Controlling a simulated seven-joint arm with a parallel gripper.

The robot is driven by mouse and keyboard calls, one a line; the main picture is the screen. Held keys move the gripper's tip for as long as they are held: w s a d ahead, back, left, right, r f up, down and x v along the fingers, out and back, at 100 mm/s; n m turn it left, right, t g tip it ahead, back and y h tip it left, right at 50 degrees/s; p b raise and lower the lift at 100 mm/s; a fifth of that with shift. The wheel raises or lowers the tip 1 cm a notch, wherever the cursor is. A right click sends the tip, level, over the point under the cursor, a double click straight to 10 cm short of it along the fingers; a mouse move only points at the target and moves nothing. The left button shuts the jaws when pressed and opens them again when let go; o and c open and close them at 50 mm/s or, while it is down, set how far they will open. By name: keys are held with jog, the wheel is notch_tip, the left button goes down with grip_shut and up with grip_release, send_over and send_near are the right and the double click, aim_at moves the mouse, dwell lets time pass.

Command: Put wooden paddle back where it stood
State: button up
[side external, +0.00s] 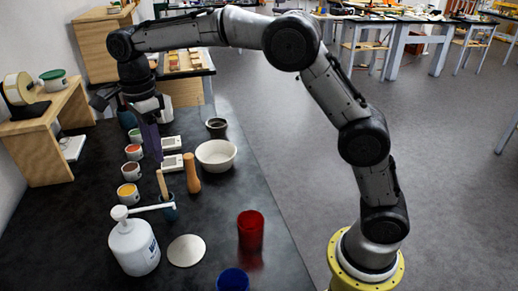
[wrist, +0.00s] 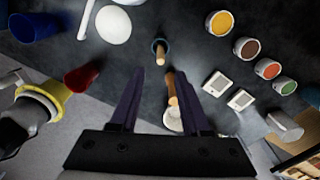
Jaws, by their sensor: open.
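A thin wooden stick (side external: 162,184), which looks like the paddle's handle, stands tilted in a small blue cup (side external: 169,211); its lower end is hidden. It also shows nearly end-on in the wrist view (wrist: 160,53). A thicker wooden pestle-like piece (side external: 192,173) stands upright beside the cup, and it shows in the wrist view (wrist: 171,90). My gripper (side external: 152,150) is open above the table, behind the stick and near the paint pots. In the wrist view my gripper (wrist: 159,74) has nothing held between its fingers.
Several paint pots (side external: 131,171) line the left. Two white devices (side external: 172,163) and a white bowl (side external: 216,155) stand behind the stick. A pump bottle (side external: 134,245), its spout reaching near the cup, a pale disc (side external: 186,250) and a red cup (side external: 250,230) stand in front.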

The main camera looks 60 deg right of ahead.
jog(key=s+d+r+n+t, duration=0.25)
jog(key=s+d+n, duration=0.2)
jog(key=s, duration=0.35)
jog(key=s+d+r+n+t, duration=0.1)
jog(key=s+d+r+n, duration=0.25)
jog(key=s+n, duration=0.35)
jog(key=s+d+f+n+t, duration=0.1)
jog(key=s+f+n, duration=0.1)
jog(key=s+n, duration=0.3)
jog(key=s+d+f+n+t, duration=0.1)
jog(key=s+n, duration=0.4)
jog(key=s, duration=0.6)
jog(key=shift+s+d+f, duration=0.3)
jog(key=shift+d+f, duration=0.35)
jog(key=shift+f, duration=0.7)
